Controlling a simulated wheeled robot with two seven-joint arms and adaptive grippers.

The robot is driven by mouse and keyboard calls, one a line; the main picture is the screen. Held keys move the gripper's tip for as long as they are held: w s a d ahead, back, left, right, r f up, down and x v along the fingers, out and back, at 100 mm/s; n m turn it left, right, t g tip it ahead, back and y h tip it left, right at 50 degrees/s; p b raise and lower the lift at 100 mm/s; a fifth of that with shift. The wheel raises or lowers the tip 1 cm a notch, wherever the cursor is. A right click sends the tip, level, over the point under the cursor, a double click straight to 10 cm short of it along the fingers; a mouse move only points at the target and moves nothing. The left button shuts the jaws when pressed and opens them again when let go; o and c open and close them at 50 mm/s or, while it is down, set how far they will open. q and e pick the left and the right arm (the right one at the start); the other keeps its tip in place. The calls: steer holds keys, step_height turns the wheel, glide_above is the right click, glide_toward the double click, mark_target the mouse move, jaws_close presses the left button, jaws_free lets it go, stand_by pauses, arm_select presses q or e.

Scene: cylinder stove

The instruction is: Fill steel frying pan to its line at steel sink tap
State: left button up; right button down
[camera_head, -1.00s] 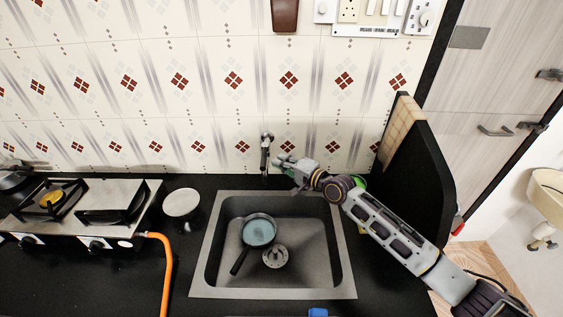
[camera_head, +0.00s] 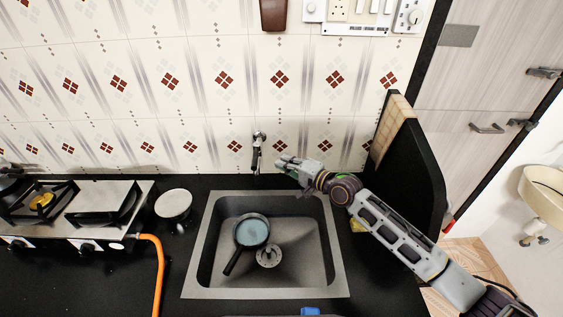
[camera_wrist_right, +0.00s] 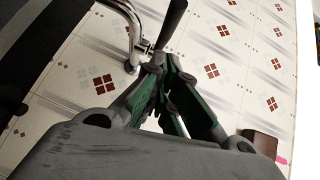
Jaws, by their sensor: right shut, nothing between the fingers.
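The steel frying pan (camera_head: 252,232) sits in the sink basin, left of the drain, with its dark handle pointing to the lower left. Its inside looks pale blue, like water, but I cannot make out a fill line. The steel sink tap (camera_head: 257,152) stands at the wall behind the basin; it also shows in the right wrist view (camera_wrist_right: 133,40) with its dark lever (camera_wrist_right: 172,22). My right gripper (camera_head: 280,161) is shut and empty, just right of the tap and apart from it in the head view. Its fingers show in the wrist view (camera_wrist_right: 160,72). My left gripper is out of view.
The steel sink (camera_head: 190,275) is set in a black counter. A gas stove (camera_head: 85,215) with an orange hose (camera_head: 158,275) and a round pale lid or container (camera_head: 173,204) stand left. A black partition (camera_head: 412,160) rises at the right.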

steer(key=b+v, duration=0.1)
steer(key=v, duration=0.6)
steer(key=shift+s, duration=0.2)
stand_by(1.3)
